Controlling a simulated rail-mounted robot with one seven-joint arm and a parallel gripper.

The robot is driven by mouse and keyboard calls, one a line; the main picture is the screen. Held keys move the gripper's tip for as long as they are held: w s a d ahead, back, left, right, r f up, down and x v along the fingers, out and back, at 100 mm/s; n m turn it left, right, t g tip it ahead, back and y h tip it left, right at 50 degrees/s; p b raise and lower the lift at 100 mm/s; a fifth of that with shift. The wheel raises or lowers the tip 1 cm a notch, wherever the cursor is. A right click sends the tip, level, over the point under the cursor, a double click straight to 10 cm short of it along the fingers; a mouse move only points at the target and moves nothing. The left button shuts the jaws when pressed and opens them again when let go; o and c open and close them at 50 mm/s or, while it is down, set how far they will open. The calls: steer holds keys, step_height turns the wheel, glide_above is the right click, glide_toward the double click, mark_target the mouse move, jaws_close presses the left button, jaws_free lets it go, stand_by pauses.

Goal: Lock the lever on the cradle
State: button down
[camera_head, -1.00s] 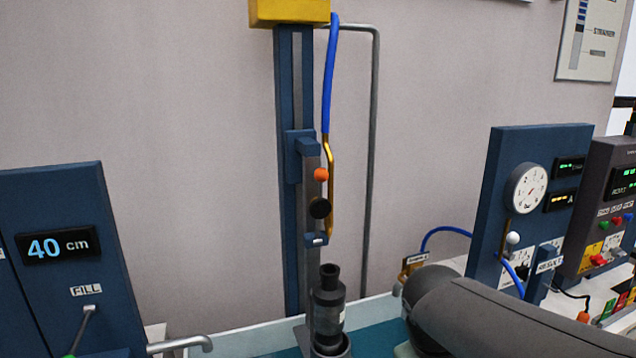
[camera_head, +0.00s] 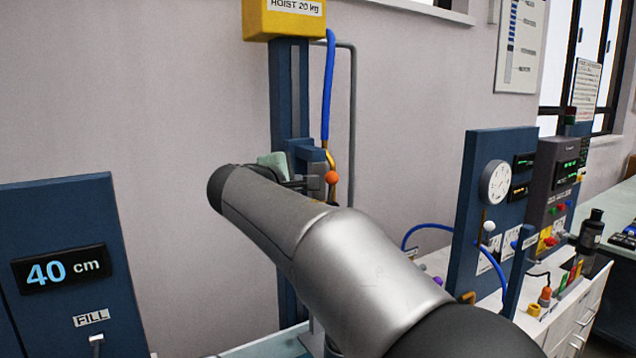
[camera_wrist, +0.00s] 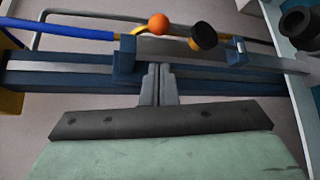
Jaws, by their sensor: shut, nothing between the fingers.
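The cradle (camera_head: 304,152) is a blue bracket on the tall blue hoist column, with a grey bar; it also shows in the wrist view (camera_wrist: 126,60). An orange ball (camera_head: 331,177), perhaps the lever's knob, sits at its side and shows in the wrist view (camera_wrist: 159,24). A black knob (camera_wrist: 203,37) is beside it. The lever's arm is not clearly visible. My gripper (camera_head: 308,183) is at the cradle's height; in the wrist view its narrow fingers (camera_wrist: 155,84) are together and empty, pointing at the grey bar below the ball in the picture. Contact cannot be told.
A blue hose (camera_head: 328,85) runs down to a brass pipe beside the column. A dark cylinder (camera_wrist: 298,24) is at the wrist view's upper right. Gauge panel (camera_head: 490,190) stands right, the 40 cm panel (camera_head: 70,270) left. My arm hides the column's lower part.

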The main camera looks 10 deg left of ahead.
steer(key=p+x, duration=0.4)
steer(key=x, duration=0.6)
steer(key=shift+f, duration=0.1)
